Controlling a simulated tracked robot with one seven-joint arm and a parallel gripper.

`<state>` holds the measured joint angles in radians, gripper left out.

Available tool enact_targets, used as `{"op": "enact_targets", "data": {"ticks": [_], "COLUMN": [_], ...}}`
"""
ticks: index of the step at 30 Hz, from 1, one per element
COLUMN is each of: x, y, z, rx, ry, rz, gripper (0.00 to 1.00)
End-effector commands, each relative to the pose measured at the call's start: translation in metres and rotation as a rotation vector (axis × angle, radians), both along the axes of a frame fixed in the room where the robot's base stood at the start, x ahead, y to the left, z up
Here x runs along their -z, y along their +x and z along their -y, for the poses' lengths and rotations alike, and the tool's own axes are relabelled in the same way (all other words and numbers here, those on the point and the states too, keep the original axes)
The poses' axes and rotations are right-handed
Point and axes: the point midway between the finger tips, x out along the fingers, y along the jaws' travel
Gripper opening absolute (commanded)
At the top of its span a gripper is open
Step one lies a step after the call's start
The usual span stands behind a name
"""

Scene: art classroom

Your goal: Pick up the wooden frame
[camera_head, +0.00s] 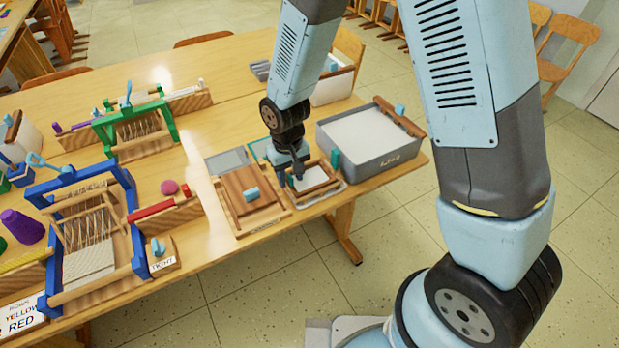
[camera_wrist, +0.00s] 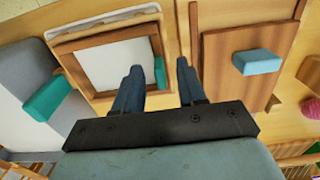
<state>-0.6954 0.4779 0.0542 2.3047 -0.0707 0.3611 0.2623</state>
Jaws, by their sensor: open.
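The wooden frame (camera_head: 329,188) is a small brown rectangle around a pale sheet, lying flat on a light tray near the table's right front edge. In the wrist view the frame (camera_wrist: 157,44) is at upper left. A teal block (camera_wrist: 160,72) at its side shows between my fingers, closer to the left one. My gripper (camera_head: 298,177) points down at the left side of the frame. In the wrist view my gripper (camera_wrist: 159,68) is open, with a gap between its fingers. Whether the fingers touch the block, I cannot tell.
A wooden press board (camera_head: 270,212) with a teal knob lies close on the left. A grey vat (camera_head: 385,165) stands on the right, with a teal block near its left side. Looms (camera_head: 125,205) stand farther left. The table's front edge is close to the frame.

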Motion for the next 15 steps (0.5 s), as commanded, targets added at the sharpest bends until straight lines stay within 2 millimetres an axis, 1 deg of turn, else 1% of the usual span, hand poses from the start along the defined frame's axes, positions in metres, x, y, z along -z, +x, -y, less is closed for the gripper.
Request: {"op": "enact_targets", "data": {"ticks": [3,9,11,15], "x": [0.0041,0.0043,0.0042,0.0042], "y": [0.0000,0.0002,0.0003,0.0005], "z": [0.0001,0.0002,0.0003,0.0004], "rx": [0.000,0.000,0.000,0.001], "ry": [0.000,0.001,0.001,0.001], "rz": [0.000,0.001,0.001,0.001], "gripper": [0.40,0.40,0.36,0.22]}}
